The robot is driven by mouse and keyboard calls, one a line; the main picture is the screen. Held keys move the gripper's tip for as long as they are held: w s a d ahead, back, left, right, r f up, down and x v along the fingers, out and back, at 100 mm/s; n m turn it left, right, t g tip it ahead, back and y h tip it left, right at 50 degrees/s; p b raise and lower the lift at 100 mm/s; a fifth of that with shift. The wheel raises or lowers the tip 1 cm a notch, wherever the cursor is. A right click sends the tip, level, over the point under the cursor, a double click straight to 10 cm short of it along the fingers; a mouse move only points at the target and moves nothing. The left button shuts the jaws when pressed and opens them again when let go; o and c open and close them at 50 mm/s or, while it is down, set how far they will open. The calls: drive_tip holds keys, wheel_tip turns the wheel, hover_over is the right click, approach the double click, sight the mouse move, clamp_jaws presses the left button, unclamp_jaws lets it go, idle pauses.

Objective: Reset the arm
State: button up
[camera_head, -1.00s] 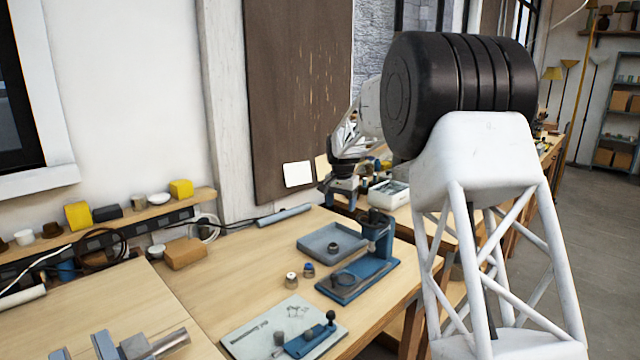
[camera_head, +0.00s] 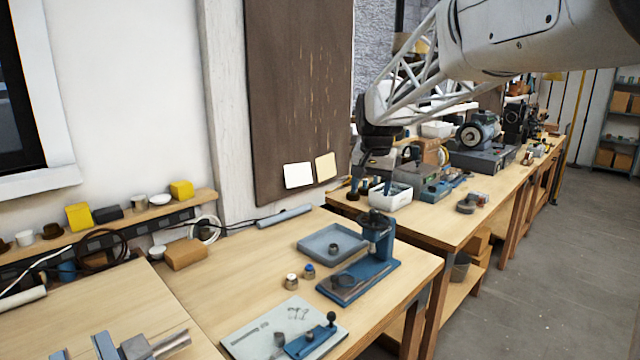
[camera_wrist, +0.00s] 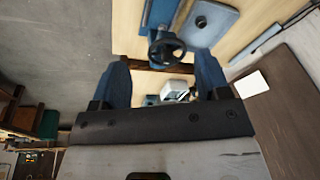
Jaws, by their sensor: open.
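My gripper (camera_head: 371,184) hangs above the far bench, beyond the blue press, with its blue fingers apart. In the wrist view the two blue fingers (camera_wrist: 163,78) are spread wide and nothing is held between them. My white lattice arm reaches in from the upper right of the head view.
A blue-grey tray (camera_head: 331,243), two small knobs and a white instruction board (camera_head: 262,328) lie on the near bench (camera_head: 225,285). A white bin (camera_head: 391,197) and several tools crowd the far bench. The floor (camera_head: 555,260) at right is clear.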

drive_tip(key=s+d+r+n+t, duration=0.1)
drive_tip(key=s+d, duration=0.1)
drive_tip(key=s, duration=1.3)
drive_tip(key=s+d+r+n+t, duration=0.1)
drive_tip(key=s+d+r, duration=0.15)
drive_tip(key=s, duration=1.35)
drive_tip(key=s+d+f+n+t, duration=0.1)
drive_tip(key=s+f, duration=0.2)
drive_tip(key=s, duration=0.4)
drive_tip(key=s+f+n, duration=0.1)
drive_tip(key=s+f, duration=0.2)
drive_tip(key=s, duration=0.4)
wheel_tip(320, 180, down, 9)
drive_tip(key=w+g, duration=0.1)
drive_tip(key=g, duration=0.1)
drive_tip(key=shift+w+d+f+m+g, duration=0.2)
drive_tip(key=shift+w+d+m+g, duration=0.1)
drive_tip(key=shift+w, duration=0.1)
